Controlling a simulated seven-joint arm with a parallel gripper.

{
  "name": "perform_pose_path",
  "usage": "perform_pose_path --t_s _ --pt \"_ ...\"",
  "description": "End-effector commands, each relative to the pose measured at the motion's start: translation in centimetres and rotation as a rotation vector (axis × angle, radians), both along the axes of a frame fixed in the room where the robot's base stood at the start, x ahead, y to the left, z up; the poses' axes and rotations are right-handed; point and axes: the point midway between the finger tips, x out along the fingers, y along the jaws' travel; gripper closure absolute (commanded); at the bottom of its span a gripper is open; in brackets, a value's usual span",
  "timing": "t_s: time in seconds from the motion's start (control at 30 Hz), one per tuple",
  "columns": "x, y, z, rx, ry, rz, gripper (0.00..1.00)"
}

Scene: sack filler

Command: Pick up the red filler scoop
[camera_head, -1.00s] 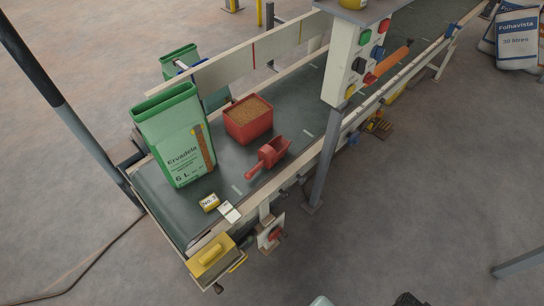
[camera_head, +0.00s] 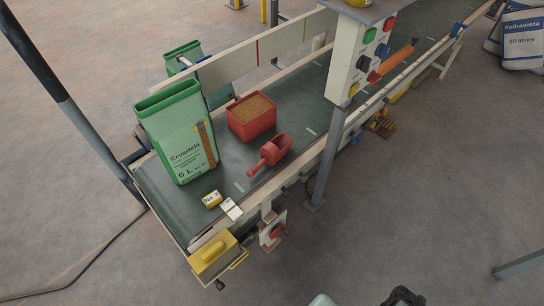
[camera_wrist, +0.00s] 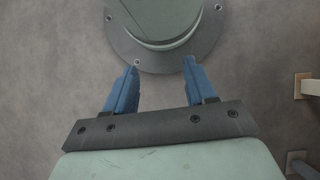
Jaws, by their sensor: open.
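The red filler scoop (camera_head: 270,154) lies on the dark green conveyor belt (camera_head: 172,197), in front of a red box of brown grain (camera_head: 251,125). Its open bowl points up and right in the head view, and its handle points down and left toward the belt's near edge. Nothing covers it. My gripper (camera_wrist: 160,82) shows in the wrist view with its two blue fingers apart and nothing between them. The scoop is not in the wrist view, so my gripper is away from it.
A tall green Ervadela sack (camera_head: 180,137) stands left of the box. A grey post with a button panel (camera_head: 354,59) rises right of the scoop. A pale rail edges the belt.

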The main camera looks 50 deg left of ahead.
Motion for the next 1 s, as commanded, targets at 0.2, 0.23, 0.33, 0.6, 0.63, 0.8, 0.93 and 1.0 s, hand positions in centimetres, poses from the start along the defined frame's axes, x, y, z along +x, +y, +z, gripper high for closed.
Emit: perform_pose_path --t_s 0.2,0.23,0.33,0.6,0.63,0.8,0.93,1.0 --pt "2.7 3.5 1.1 0.008 -0.054 0.139 0.45" --pt "3.2 4.0 1.3 0.010 -0.064 0.156 0.45" --pt "4.7 6.0 1.8 0.018 -0.096 0.217 0.45" --pt "9.0 12.9 3.5 0.052 -0.190 0.380 0.45" --pt "9.5 13.8 3.7 0.057 -0.200 0.397 0.45" --pt "11.9 19.5 5.1 0.090 -0.263 0.499 0.45" --pt "13.5 24.5 6.4 0.121 -0.313 0.576 0.45" --pt "14.2 27.4 7.2 0.140 -0.340 0.616 0.45"
